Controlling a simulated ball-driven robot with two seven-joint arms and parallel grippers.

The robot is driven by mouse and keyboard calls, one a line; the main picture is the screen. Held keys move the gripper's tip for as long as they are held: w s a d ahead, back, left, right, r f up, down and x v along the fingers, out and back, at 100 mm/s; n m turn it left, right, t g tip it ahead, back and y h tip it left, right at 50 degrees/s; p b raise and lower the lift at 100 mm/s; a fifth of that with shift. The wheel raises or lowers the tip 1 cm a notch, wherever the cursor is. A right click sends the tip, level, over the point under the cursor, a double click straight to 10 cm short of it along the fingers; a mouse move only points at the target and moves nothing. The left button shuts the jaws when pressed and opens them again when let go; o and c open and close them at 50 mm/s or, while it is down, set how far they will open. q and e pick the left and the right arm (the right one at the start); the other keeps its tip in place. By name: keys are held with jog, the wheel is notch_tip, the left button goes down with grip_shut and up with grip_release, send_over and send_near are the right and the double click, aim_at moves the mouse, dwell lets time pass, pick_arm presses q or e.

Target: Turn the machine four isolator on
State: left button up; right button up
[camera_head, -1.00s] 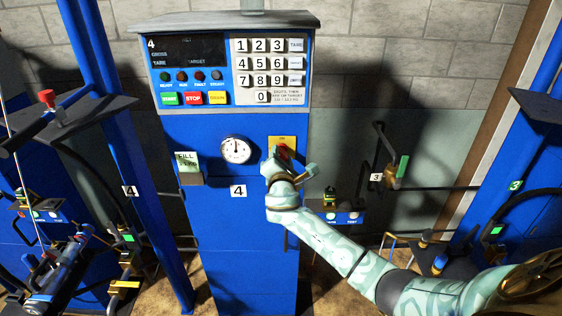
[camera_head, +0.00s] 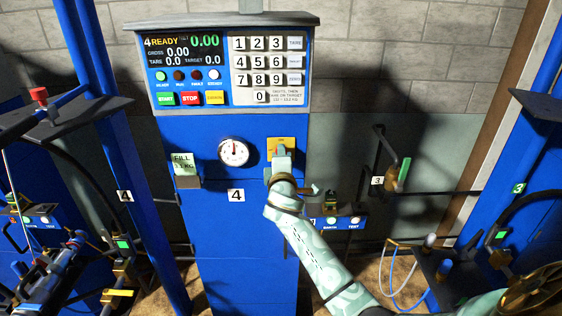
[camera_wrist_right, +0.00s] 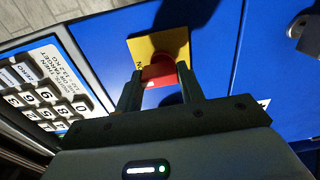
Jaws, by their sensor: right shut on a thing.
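The machine four cabinet (camera_head: 215,225) is blue and carries a label 4. Its isolator is a red knob (camera_wrist_right: 172,52) on a yellow plate (camera_head: 271,143); the plate also shows in the right wrist view (camera_wrist_right: 143,47). My right gripper (camera_wrist_right: 160,82) is shut on the red knob, with one finger on each side. In the head view my right gripper (camera_head: 281,160) covers the knob. The display (camera_head: 184,51) is lit and reads 4 READY with 0.00. My left gripper is not in view.
A keypad (camera_head: 268,68) and the START and STOP buttons sit above. A pipe with a green-handled valve (camera_head: 403,170) stands to the right.

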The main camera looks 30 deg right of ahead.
jog(key=shift+f+m, duration=0.15)
jog(key=shift+m, duration=0.15)
jog(key=o, duration=1)
jog(key=shift+s, duration=0.1)
jog(key=v, duration=1.6)
jog(key=shift+s, duration=0.15)
